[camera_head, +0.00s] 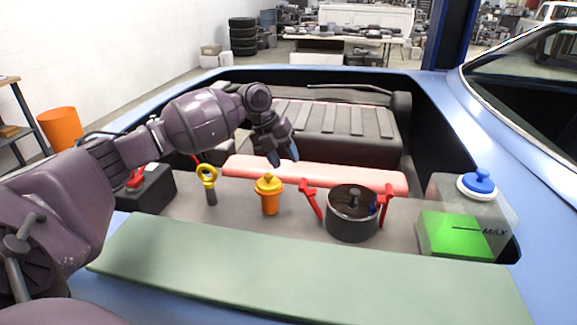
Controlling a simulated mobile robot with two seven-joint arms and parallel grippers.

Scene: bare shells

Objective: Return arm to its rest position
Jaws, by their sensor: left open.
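My left arm comes in from the left and reaches over the open engine bay of a blue car. My left gripper (284,158) is open and empty, with its fingers pointing down. It hangs above and slightly right of the orange-capped filler (269,196), apart from it as far as I can tell. My right gripper is not in view.
A yellow-ringed dipstick (209,184), a black battery (146,190), a round dark canister (352,214) with red clips and a reservoir with green fluid (457,233) fill the bay. A green mat (300,275) covers the front edge. The engine block (325,130) lies behind.

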